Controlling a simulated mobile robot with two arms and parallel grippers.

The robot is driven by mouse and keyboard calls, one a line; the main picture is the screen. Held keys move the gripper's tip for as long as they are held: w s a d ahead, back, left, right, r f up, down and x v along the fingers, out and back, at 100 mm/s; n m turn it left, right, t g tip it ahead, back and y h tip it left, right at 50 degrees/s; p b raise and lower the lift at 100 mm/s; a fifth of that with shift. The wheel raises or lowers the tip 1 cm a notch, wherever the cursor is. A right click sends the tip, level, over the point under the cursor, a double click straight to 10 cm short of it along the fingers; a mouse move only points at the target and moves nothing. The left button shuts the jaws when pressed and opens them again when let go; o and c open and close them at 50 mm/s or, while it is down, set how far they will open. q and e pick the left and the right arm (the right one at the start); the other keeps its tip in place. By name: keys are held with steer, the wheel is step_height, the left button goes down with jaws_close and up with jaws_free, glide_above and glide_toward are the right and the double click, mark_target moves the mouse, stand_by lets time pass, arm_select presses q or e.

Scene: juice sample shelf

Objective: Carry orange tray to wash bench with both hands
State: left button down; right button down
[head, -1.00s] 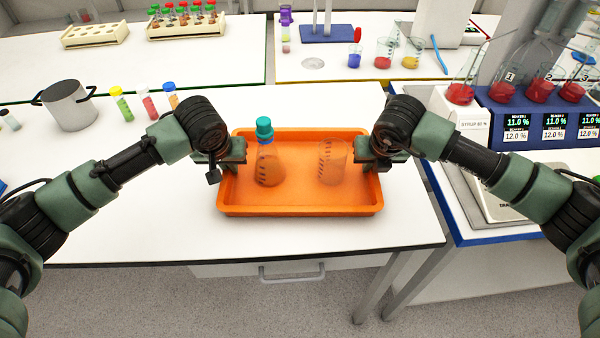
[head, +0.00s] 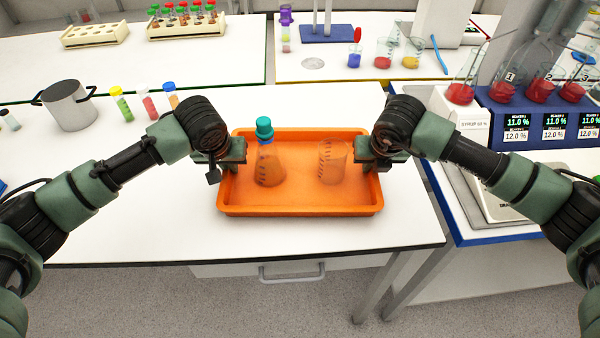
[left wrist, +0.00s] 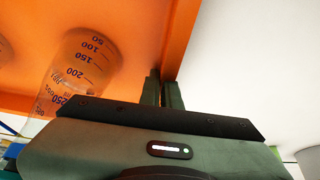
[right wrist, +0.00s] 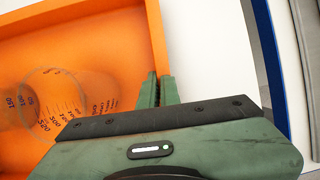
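The orange tray (head: 300,211) sits on the white bench near its front edge, and also shows in the left wrist view (left wrist: 120,30) and right wrist view (right wrist: 100,35). A clear flask (head: 268,166) with a teal cap stands in its left half, and a clear beaker (head: 331,162) in its right half. My left gripper (left wrist: 163,90) has its fingers close together on both sides of the tray's left wall. My right gripper (right wrist: 158,88) likewise clasps the right wall. In the head view, the wrists hide the fingertips.
A grey pot (head: 68,106) and several small coloured vials (head: 121,104) stand on the bench at left. At right, a blue-edged bench carries a scale and a blue stand (head: 500,118) with red-filled beakers. Tube racks (head: 186,24) stand behind.

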arm_select(q)
steer(key=shift+r, duration=0.15)
arm_select(e)
steer(key=shift+w+r, duration=0.1)
steer(key=shift+r, duration=0.05)
